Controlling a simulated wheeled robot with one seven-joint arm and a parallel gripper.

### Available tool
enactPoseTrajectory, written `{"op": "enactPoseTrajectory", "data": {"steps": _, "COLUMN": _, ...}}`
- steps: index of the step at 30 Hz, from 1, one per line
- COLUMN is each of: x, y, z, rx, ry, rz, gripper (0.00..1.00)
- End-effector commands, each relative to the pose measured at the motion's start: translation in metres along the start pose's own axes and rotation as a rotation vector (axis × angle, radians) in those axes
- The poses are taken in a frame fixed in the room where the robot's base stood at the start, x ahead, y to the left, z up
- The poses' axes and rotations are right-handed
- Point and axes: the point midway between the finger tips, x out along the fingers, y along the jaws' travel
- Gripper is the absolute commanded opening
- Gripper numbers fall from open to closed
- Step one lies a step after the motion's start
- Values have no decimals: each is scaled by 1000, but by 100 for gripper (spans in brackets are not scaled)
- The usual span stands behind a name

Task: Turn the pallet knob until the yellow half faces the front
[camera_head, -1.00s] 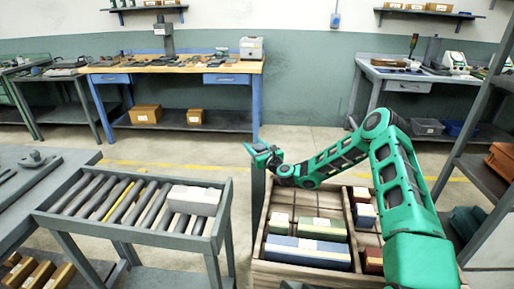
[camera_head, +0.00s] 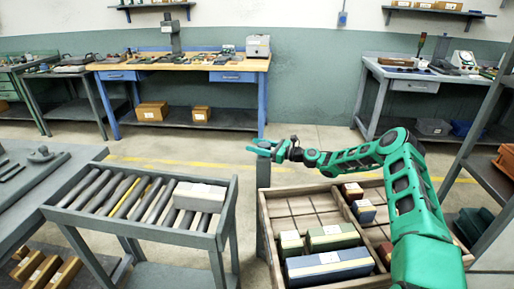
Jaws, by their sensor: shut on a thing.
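My gripper (camera_head: 262,148) is at the left end of the green arm, over the top of a narrow grey post (camera_head: 263,172) beside the wooden crate. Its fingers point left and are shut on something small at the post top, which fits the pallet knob. The knob itself is hidden by the fingers and too small to make out. No yellow half can be seen there, so I cannot tell which way it faces.
The wooden crate (camera_head: 262,215), with several coloured blocks, stands below my arm. A grey roller stand (camera_head: 226,215) with a pale block (camera_head: 200,196) is to the left. A dark shelf (camera_head: 490,175) is at the right. Open floor lies behind the post.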

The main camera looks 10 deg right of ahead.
Motion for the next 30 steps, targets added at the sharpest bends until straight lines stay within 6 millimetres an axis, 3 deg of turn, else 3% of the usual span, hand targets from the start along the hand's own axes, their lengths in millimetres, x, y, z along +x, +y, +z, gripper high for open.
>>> {"op": "enactPoseTrajectory", "data": {"steps": 17, "x": -1, "y": -2, "z": -1, "rx": 0, "ry": 2, "rz": 20, "gripper": 25}}
{"op": "enactPoseTrajectory", "data": {"steps": 18, "x": -1, "y": -2, "z": -1, "rx": 0, "ry": 2, "rz": 20, "gripper": 57}}
{"op": "enactPoseTrajectory", "data": {"steps": 19, "x": -1, "y": -2, "z": -1, "rx": 0, "ry": 2, "rz": 20, "gripper": 64}}
{"op": "enactPoseTrajectory", "data": {"steps": 30, "x": 0, "y": 0, "z": 3, "rx": 0, "ry": 0, "rz": 23, "gripper": 67}}
